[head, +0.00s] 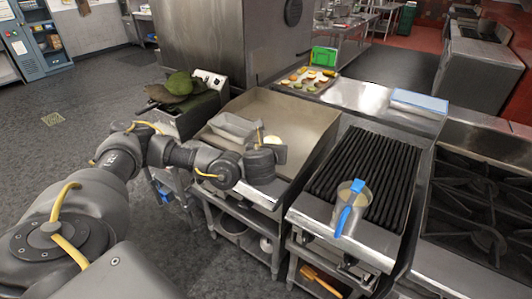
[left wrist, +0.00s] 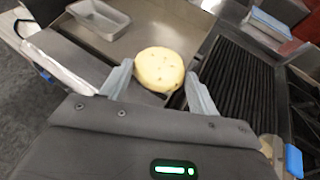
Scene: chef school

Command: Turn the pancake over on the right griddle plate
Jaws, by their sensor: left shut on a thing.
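The pancake (left wrist: 158,70) is a pale yellow round with small dark spots, seen in the left wrist view between the two fingers of my left gripper (left wrist: 157,88). The fingers are shut on its sides. In the head view the pancake (head: 272,141) shows only partly behind my left gripper (head: 270,152). It is over the front part of the flat steel griddle (head: 310,112); I cannot tell how far above the surface. To the right stands a dark ribbed grill plate (head: 368,168), with nothing lying on its rear part. My right gripper is not in view.
A metal loaf pan (head: 234,127) sits on the griddle's left side. A jug with a blue handle (head: 350,205) stands at the ribbed grill's front edge. A food tray (head: 308,80) and green box (head: 323,56) are behind. Burners (head: 485,190) lie right.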

